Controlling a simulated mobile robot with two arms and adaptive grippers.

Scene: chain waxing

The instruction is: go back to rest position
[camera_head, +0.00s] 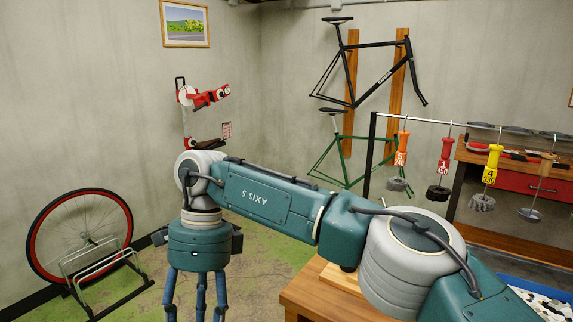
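One of my arms comes in from the lower right and reaches across the middle of the head view to the left. It ends in my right gripper (196,304), which hangs straight down over the green-stained floor. Its blue fingers stand apart with nothing visible between them, and their tips are cut off by the bottom edge. My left gripper is not in the picture.
A wooden bench (315,294) stands under my arm, beside a blue tray (535,287) at lower right. A red-rimmed wheel (40,247) stands at left. Floor is free between wheel and bench.

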